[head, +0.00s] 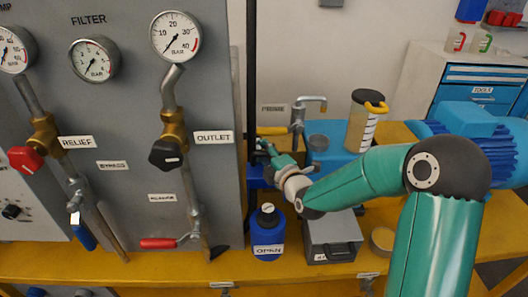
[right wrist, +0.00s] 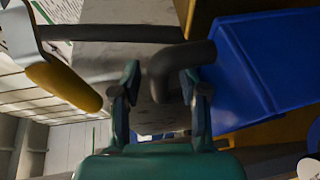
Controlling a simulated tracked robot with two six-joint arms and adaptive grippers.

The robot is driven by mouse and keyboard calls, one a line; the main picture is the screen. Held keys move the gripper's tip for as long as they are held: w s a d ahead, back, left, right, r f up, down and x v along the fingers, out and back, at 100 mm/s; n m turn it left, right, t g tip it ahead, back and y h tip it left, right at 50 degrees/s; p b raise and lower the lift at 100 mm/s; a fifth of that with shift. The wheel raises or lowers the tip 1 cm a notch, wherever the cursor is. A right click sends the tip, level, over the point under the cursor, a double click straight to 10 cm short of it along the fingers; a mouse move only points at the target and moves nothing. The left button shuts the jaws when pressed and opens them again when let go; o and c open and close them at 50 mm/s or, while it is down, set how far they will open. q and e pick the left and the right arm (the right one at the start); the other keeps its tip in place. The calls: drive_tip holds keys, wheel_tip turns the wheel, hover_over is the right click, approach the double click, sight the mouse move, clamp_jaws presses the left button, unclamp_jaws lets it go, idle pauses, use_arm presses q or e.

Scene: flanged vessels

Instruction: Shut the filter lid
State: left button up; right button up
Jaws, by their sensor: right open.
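I cannot clearly pick out the filter lid. The word FILTER is on the grey panel (head: 225,60). My right gripper (head: 266,151) is at the panel's right edge, just below a yellow-handled lever (head: 272,131). A small blue part (head: 257,183) shows below it, partly hidden. In the right wrist view my right gripper (right wrist: 164,98) is open, its fingers apart. A dark bent bar (right wrist: 180,66) lies at or just beyond the fingertips; I cannot tell whether they touch. A blue flat-sided body (right wrist: 268,62) is to its right. My left gripper is not in view.
A blue canister (head: 267,232) marked OPEN and a grey box (head: 331,238) stand on the yellow bench (head: 130,257) below my right arm. A clear cylinder (head: 361,125) with a dark cap stands behind it. In the right wrist view a yellow grip (right wrist: 62,86) is at left.

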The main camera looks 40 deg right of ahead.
drive_tip(key=shift+w, duration=0.1)
clamp_jaws()
drive_tip(key=shift+a, duration=0.1)
idle(0.3)
